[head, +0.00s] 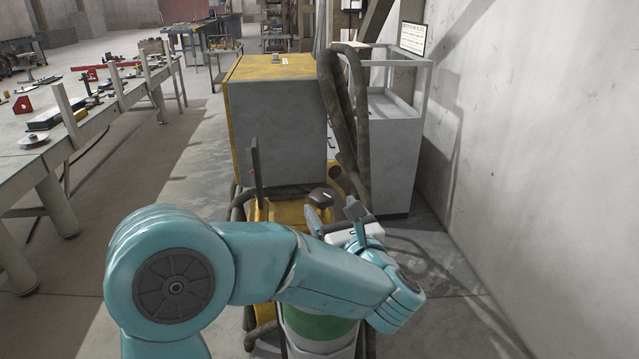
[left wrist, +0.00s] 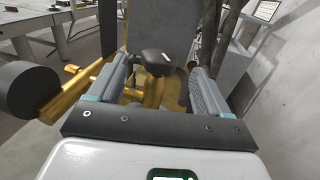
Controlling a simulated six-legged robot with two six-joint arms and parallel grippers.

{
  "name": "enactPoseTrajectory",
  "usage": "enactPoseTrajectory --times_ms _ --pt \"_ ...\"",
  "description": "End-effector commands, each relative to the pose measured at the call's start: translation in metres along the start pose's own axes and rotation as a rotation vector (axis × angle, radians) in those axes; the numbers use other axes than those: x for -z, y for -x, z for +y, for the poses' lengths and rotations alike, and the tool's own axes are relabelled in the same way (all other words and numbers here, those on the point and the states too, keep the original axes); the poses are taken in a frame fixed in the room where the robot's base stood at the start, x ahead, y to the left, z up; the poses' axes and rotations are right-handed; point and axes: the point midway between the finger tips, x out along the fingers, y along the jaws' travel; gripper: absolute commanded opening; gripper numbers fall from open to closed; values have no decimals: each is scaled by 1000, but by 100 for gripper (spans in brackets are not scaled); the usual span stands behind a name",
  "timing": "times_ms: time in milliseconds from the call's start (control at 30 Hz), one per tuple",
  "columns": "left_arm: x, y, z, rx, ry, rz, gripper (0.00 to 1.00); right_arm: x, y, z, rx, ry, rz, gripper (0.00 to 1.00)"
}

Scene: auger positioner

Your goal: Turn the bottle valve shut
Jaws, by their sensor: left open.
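The bottle valve has a black handle (left wrist: 158,62) on a brass stem (left wrist: 153,92). In the head view the black handle (head: 322,197) shows just beyond my left gripper. My left gripper (left wrist: 157,69) is open, with one finger to each side of the handle in the left wrist view. The handle appears near the fingertips, and I see no finger pressing on it. In the head view my left gripper (head: 334,213) is above the bottle (head: 318,325), which has a green band. My left arm hides much of the bottle. My right gripper is not in view.
A brass fitting (left wrist: 62,95) with a black round gauge (left wrist: 27,88) sits left of the valve. A grey and yellow cabinet (head: 278,125) stands behind, with dark hoses (head: 340,110) beside it. A bare wall (head: 560,170) is right; a workbench (head: 80,140) is left.

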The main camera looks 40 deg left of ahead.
Motion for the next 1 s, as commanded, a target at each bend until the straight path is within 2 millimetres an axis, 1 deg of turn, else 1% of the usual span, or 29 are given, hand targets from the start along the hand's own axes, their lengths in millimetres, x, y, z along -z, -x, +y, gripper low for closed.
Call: enactPoseTrajectory --times_ms 33,100,200,300,400,500,767,867,900,933,1000 --pt "-3 -14 1 -7 -2 1 78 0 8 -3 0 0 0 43" --pt "-3 -30 2 -6 -3 1 78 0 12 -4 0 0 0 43" --pt "-2 -51 1 -4 -3 1 78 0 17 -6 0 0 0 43" --pt "-2 -66 0 -3 -3 1 78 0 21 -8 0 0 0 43" --pt "-1 -77 -1 -3 -2 1 78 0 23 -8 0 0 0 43" --pt "0 -82 -2 -1 -3 0 78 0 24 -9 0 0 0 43" --pt "1 -83 -3 -1 -2 0 78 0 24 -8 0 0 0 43" --pt "1 -83 -2 -2 -2 0 49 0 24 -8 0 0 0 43" --pt "1 -83 -2 -2 -2 0 36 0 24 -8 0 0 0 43" --pt "1 -83 -2 -2 -2 0 29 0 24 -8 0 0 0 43" --pt "1 -83 -2 -2 -2 0 29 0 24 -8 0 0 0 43"
